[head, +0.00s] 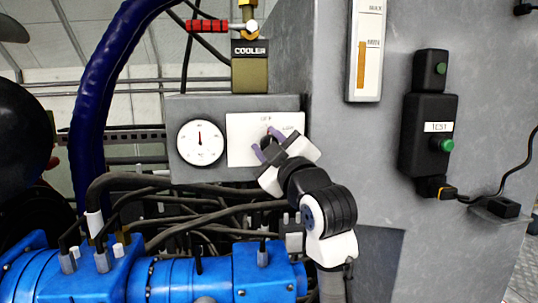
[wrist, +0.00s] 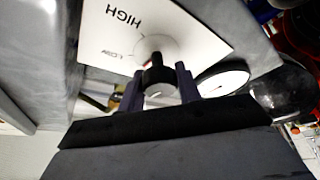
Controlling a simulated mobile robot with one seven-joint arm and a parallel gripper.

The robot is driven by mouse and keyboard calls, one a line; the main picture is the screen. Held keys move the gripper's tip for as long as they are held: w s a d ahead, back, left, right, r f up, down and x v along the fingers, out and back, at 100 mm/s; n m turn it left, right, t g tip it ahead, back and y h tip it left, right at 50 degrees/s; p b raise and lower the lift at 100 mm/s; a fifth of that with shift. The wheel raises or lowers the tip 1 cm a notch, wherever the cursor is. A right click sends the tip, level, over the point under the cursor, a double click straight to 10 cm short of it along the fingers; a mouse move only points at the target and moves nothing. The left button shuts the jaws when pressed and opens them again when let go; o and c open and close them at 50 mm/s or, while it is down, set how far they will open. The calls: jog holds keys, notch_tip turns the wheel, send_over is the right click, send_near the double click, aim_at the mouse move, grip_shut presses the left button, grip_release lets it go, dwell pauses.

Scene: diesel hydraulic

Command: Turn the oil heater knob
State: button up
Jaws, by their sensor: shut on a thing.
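The oil heater knob (wrist: 157,72) is a small dark round knob with a pale front, on a white label plate (wrist: 100,32). The plate reads HIGH and LOW in the wrist view, which looks tilted. In the head view the plate (head: 240,148) sits on a grey box right of a round gauge, and my gripper hides most of the knob. My gripper (head: 265,143) reaches in from the lower right. In the wrist view its two purple-grey fingers (wrist: 161,85) stand on either side of the knob, shut on it. The knob's exact pointer position is unclear.
The round white gauge (head: 201,143) is just left of the plate. Black hoses (head: 180,188) and blue machinery (head: 215,275) lie below. A COOLER block (head: 249,72) with a red-handled valve (head: 207,26) is above. A TEST button box (head: 428,150) hangs on the grey panel at right.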

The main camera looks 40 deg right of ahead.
jog(key=shift+n+y+b, duration=0.4)
jog(key=shift+n, duration=0.8)
jog(key=o, duration=1)
jog(key=shift+s, duration=0.1)
jog(key=b+v, duration=0.4)
jog(key=v, duration=0.9)
jog(key=shift+s, duration=0.35)
jog(key=shift+r, duration=0.1)
